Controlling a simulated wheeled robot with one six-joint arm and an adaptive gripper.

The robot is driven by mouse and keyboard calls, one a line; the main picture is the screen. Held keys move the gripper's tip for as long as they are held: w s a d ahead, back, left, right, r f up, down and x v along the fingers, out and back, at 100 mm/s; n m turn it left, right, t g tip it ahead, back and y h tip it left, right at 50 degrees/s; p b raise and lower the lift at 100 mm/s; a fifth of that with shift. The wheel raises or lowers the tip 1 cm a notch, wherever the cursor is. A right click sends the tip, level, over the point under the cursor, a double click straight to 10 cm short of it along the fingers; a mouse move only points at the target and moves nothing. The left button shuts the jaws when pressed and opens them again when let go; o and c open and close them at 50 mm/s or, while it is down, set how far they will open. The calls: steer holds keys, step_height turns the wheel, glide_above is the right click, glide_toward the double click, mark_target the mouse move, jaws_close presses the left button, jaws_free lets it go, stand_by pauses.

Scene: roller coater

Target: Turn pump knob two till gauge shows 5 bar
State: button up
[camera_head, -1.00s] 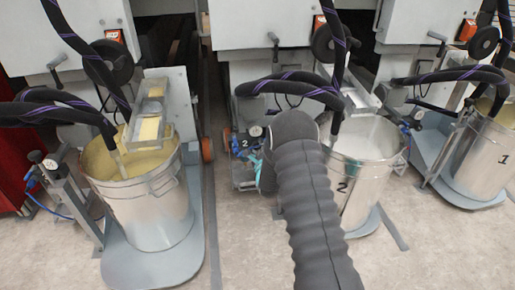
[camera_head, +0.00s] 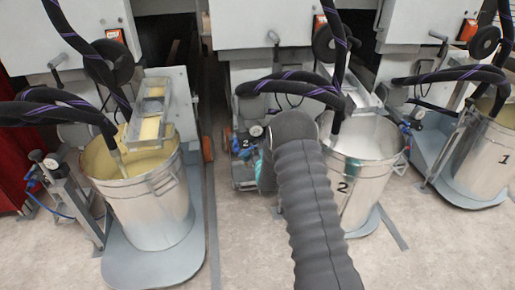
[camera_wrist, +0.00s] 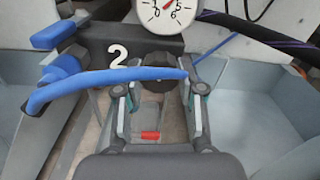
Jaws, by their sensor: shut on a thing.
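The black pump knob (camera_wrist: 153,86) sits below the gauge in the wrist view, between my gripper's fingers. My gripper (camera_wrist: 160,100) is shut on it. A blue hose (camera_wrist: 75,86) crosses in front of the knob and hides part of it. The pressure gauge (camera_wrist: 160,10) is cut off by the top edge, so I cannot read its pressure for sure. A white 2 (camera_wrist: 118,55) marks the dark block beside it. In the head view, the gauge (camera_head: 256,131) stands left of my arm, which hides the knob and most of my gripper.
A metal bucket (camera_head: 358,185) marked 2 stands close right of my arm. A yellow-filled bucket (camera_head: 150,215) stands left, and bucket 1 (camera_head: 482,165) far right. Black hoses (camera_head: 290,88) hang above. Open floor (camera_head: 250,240) lies in front.

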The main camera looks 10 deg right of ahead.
steer(key=shift+f, duration=0.1)
stand_by(0.3)
steer(key=o, duration=1.1)
steer(key=shift+o, duration=0.2)
steer(key=shift+s, duration=0.1)
steer(key=s, duration=1.1)
steer(key=shift+s, duration=0.4)
